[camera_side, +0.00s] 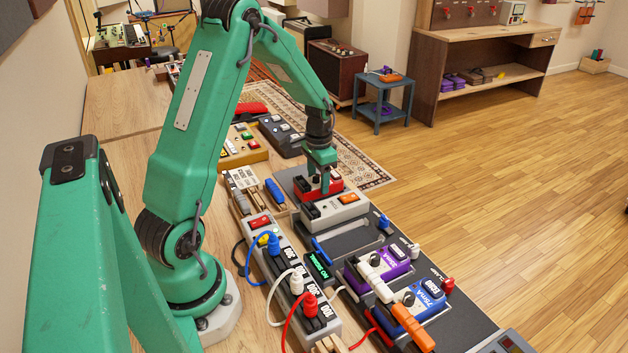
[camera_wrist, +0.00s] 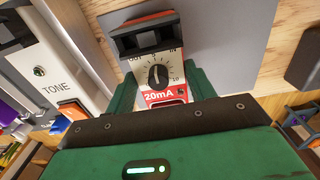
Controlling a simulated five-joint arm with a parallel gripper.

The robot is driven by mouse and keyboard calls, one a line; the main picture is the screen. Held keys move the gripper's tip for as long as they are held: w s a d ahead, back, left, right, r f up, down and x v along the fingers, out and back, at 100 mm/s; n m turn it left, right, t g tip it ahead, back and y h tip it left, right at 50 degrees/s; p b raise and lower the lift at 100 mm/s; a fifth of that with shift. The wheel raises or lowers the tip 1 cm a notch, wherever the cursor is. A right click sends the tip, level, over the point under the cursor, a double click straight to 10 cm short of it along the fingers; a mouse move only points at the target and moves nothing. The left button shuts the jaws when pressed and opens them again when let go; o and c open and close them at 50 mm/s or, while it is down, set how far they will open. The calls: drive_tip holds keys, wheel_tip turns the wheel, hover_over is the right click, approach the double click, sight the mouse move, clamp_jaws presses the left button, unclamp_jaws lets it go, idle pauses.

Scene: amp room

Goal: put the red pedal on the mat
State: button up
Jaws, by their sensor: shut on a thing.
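The red pedal (camera_side: 306,191) is between the fingers of my gripper (camera_side: 320,177), which is shut on it. In the wrist view the red pedal (camera_wrist: 160,72) shows a white face with a black knob and a red "20mA" label, with a green finger on each side. The grey mat (camera_side: 287,174) lies at the far end of the pedal row. In the wrist view the mat (camera_wrist: 232,42) spreads behind and around the pedal. The pedal is over the mat; I cannot tell whether its underside touches. My fingers partly hide it.
A light grey pedal (camera_side: 335,211) with an orange switch stands close beside the red one; its "TONE" face (camera_wrist: 58,70) shows in the wrist view. Purple (camera_side: 393,268) and blue (camera_side: 425,297) pedals stand nearer the camera. A power strip (camera_side: 290,270) with cables runs alongside.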

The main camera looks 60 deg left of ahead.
sight(318, 175)
drive_tip(key=shift+f, duration=0.2)
drive_tip(key=o, duration=1.3)
drive_tip(key=shift+r, duration=0.1)
wheel_tip(318, 175, up, 12)
drive_tip(key=shift+r, duration=0.1)
idle(0.4)
